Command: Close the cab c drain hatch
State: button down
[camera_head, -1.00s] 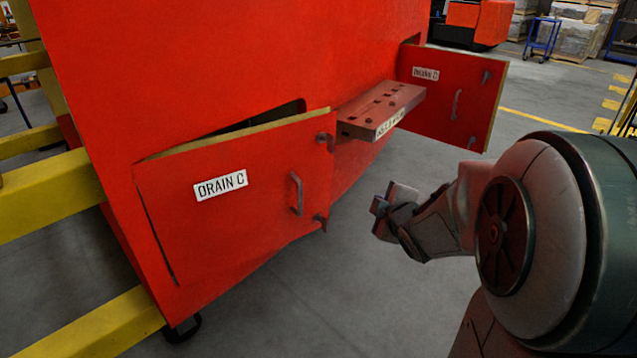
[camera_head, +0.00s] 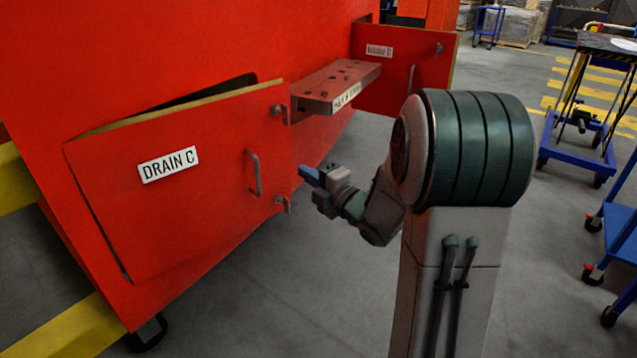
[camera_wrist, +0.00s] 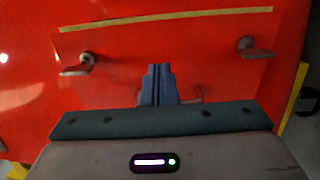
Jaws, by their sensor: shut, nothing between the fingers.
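The drain C hatch (camera_head: 190,215) is a red door with a white "DRAIN C" label on the front of the red cab. It stands ajar, with a dark gap along its top edge. It has a grey bar handle (camera_head: 253,172) and two small latches at its right edge. My gripper (camera_head: 308,175) is shut and empty, just right of the hatch's right edge. In the wrist view the blue fingers (camera_wrist: 157,85) are together and point at the red hatch face (camera_wrist: 200,60), with a latch to each side; the handle is partly hidden behind them. Contact cannot be told.
A red step (camera_head: 335,85) with holes juts out right of the hatch. Beyond it another labelled red hatch (camera_head: 405,65) stands wide open. Yellow beams (camera_head: 70,330) lie at left. Blue carts (camera_head: 580,150) stand at right. The grey floor in front is clear.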

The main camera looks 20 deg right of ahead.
aim_at(279, 155)
jog(key=x, duration=0.7)
jog(key=shift+w+a, duration=0.15)
jog(key=shift+w, duration=0.25)
jog(key=shift+b, duration=0.3)
